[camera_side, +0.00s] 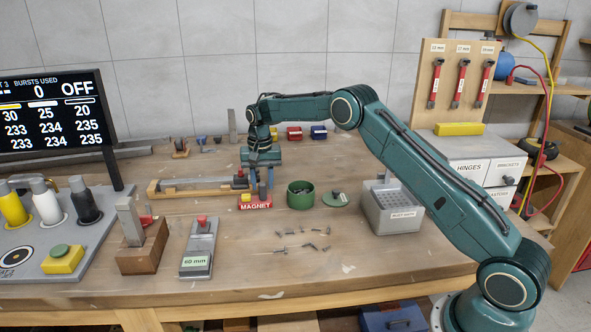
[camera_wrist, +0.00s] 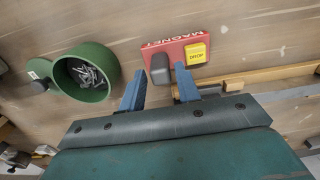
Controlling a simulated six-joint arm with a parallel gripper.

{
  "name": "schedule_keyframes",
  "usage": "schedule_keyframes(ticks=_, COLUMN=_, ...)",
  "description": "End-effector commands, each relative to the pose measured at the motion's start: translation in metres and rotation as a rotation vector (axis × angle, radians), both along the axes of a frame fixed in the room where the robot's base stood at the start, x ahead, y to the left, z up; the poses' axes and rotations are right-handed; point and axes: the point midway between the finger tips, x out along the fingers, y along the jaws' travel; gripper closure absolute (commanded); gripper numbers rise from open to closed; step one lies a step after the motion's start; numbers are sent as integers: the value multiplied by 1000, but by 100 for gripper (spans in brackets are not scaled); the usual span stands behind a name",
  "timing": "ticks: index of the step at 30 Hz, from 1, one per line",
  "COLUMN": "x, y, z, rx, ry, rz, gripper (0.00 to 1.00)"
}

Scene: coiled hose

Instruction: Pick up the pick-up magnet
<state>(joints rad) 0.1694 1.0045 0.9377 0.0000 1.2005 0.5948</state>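The pick-up magnet seems to be the dark grey rounded block (camera_wrist: 160,69) on the red plate marked MAGNET (camera_wrist: 176,47) in the wrist view. A yellow labelled block (camera_wrist: 195,53) sits beside it on the plate. My gripper (camera_wrist: 160,70) is open, with its two blue fingers apart, one on each side of the dark block. I cannot tell whether either finger touches it. In the side view my gripper (camera_side: 263,186) points down over the red MAGNET plate (camera_side: 256,206). The fingers largely hide the dark block there.
A green cup (camera_side: 300,196) holding small metal pieces stands right of the plate, its green lid (camera_side: 337,199) beyond. A wooden rail fixture (camera_side: 190,188) lies left. Loose small parts (camera_side: 303,233) lie in front.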

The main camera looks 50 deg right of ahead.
Motion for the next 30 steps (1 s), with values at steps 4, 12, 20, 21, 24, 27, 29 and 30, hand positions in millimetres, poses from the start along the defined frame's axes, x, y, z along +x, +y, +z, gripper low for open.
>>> schedule_keyframes(ticks=4, x=0, y=1, z=-18, rx=0, ry=1, rz=0, gripper=67)
schedule_keyframes(ticks=12, x=0, y=1, z=-33, rx=0, ry=0, rz=0, gripper=67)
schedule_keyframes(ticks=20, x=0, y=1, z=-33, rx=0, ry=0, rz=0, gripper=67)
schedule_keyframes(ticks=21, x=0, y=1, z=-33, rx=0, ry=0, rz=0, gripper=67)
schedule_keyframes(ticks=24, x=0, y=1, z=-32, rx=0, ry=0, rz=0, gripper=67)
schedule_keyframes(ticks=27, x=0, y=1, z=-32, rx=0, ry=0, rz=0, gripper=79)
schedule_keyframes(ticks=29, x=0, y=1, z=-32, rx=0, ry=0, rz=0, gripper=91)
schedule_keyframes(ticks=30, x=0, y=1, z=-32, rx=0, ry=0, rz=0, gripper=99)
